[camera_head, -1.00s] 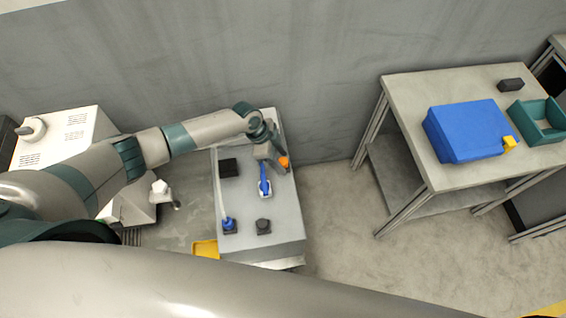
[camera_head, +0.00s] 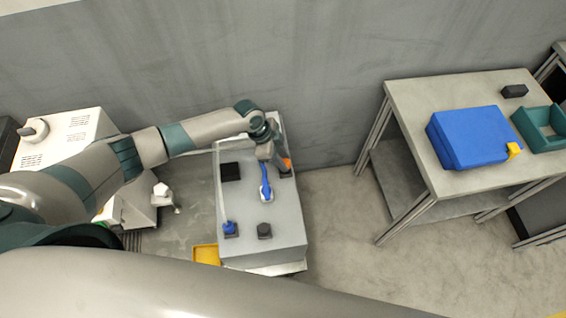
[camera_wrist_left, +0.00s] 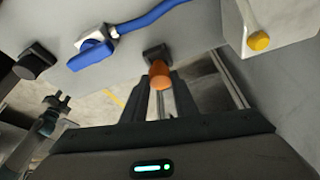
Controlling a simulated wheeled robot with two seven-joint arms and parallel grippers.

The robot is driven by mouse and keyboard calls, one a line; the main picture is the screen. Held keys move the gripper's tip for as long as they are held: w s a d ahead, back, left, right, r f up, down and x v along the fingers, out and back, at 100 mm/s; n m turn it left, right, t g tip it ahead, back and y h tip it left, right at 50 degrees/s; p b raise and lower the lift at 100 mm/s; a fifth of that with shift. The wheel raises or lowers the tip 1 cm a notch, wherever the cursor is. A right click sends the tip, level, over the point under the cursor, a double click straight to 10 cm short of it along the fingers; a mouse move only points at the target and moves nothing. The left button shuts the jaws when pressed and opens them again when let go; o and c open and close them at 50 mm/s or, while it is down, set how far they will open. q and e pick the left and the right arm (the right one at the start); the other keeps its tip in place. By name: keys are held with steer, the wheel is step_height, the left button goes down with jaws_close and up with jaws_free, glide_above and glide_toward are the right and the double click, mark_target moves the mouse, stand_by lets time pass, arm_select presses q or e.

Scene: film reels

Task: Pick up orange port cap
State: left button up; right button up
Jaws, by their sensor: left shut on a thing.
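The orange port cap (camera_head: 287,163) sits at the right edge of the grey cabinet top in the head view. In the left wrist view the orange cap (camera_wrist_left: 161,75) lies between my two fingers, in front of a black square port (camera_wrist_left: 156,53). My left gripper (camera_head: 281,165) is at the cap, and in the wrist view the left gripper (camera_wrist_left: 160,88) is shut on it. The cap appears to be still at the port; I cannot tell whether they touch. My right gripper is not in view.
A table (camera_head: 420,95) at right holds a blue case (camera_head: 468,137) and a green tray (camera_head: 541,126).

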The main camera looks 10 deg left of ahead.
arm_select(q)
steer(key=shift+s+d+r+b, duration=0.1)
steer(key=shift+d+r+b, duration=0.15)
steer(key=shift+r, duration=0.35)
steer(key=shift+d+r+b, duration=0.15)
steer(key=shift+d+r, duration=0.1)
steer(key=shift+r, duration=0.3)
steer(key=s+d+r+b, duration=0.2)
steer(key=d+r, duration=0.4)
steer(key=d, duration=0.4)
steer(key=shift+s+d+r+b, duration=0.2)
steer(key=shift+s+r+b, duration=0.05)
steer(key=shift+r+b, duration=0.1)
steer(key=shift+a, duration=0.1)
steer(key=s+a+r+n+t+y, duration=0.1)
steer(key=a+r+n+t+y, duration=0.1)
steer(key=a+r+n, duration=0.3)
steer(key=s+a+r+n+t+y, duration=0.1)
steer(key=a+r+n+y, duration=0.1)
steer(key=a+r+n, duration=0.4)
steer(key=a+n, duration=0.5)
steer(key=a, duration=0.3)
steer(key=shift+s+a+t, duration=0.25)
steer(key=shift+s+t, duration=0.05)
steer(key=shift+t, duration=0.1)
